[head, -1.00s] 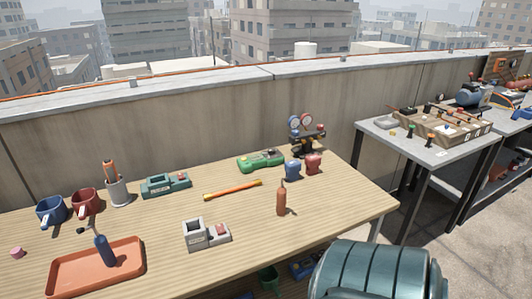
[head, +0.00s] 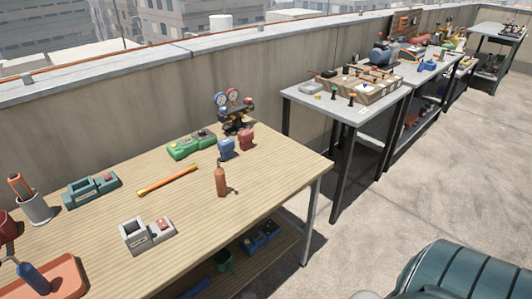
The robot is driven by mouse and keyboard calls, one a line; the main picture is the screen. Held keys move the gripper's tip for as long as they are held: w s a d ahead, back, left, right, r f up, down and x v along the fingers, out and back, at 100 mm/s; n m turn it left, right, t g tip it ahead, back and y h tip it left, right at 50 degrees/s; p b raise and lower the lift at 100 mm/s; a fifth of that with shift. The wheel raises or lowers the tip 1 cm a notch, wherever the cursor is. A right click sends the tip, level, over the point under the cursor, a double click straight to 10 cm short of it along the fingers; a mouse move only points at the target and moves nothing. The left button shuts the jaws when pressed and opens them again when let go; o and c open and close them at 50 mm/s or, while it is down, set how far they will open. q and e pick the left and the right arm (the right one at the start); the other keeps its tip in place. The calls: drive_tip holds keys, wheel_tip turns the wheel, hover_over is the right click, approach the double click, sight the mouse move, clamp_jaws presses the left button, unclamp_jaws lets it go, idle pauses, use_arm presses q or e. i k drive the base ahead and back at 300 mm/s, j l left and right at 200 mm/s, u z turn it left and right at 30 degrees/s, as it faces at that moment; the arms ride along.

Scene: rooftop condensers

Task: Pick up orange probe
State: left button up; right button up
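A slim orange rod with a yellow and dark end (head: 167,180) lies flat on the wooden table (head: 110,245), near its middle. An orange-brown upright piece with a thin tip (head: 220,181) stands to its right. An orange-handled tool (head: 19,186) stands in a grey cup (head: 36,207) at the left. I cannot tell for certain which of these is the orange probe. Neither of my grippers is in view, and none of these things is held.
A green device (head: 191,144), a gauge set (head: 235,112), blue and red small items and a grey block (head: 137,236) share the table. An orange tray (head: 55,280) is at lower left. More workbenches (head: 345,105) run along the wall. Open floor lies right.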

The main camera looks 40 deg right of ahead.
sight(219, 174)
drive_tip(key=z, duration=0.85)
drive_tip(key=l, duration=0.1)
